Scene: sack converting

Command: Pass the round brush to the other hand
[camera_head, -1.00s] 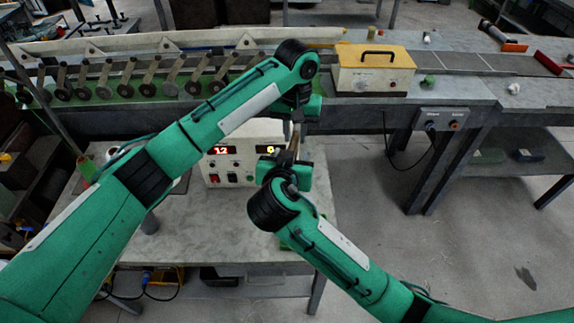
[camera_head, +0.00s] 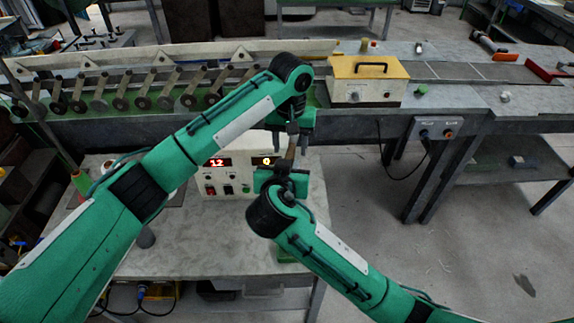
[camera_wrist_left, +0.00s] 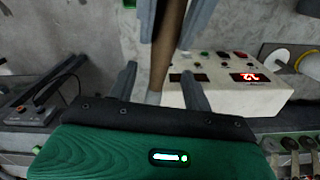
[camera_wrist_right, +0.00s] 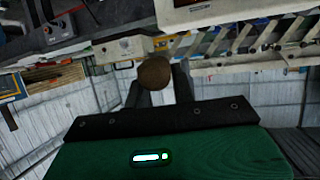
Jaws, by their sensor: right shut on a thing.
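The round brush (camera_head: 291,152) stands roughly upright between my two grippers in front of the control box; in the left wrist view its brown handle (camera_wrist_left: 168,48) shows. My right gripper (camera_head: 283,172) is below and shut on the brush; the right wrist view shows the brush's round brown end (camera_wrist_right: 155,72) between its fingers. My left gripper (camera_head: 291,143) is above, pointing down and open. In the left wrist view its fingers stand on either side of the brush's end, with gaps visible. The brush's bristles cannot be made out.
The white control box (camera_head: 231,178) with lit displays stands close behind the grippers on the grey table (camera_head: 195,235). Beyond is a conveyor with a row of rollers and a yellow-topped box (camera_head: 368,80). Cones stand at the table's left.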

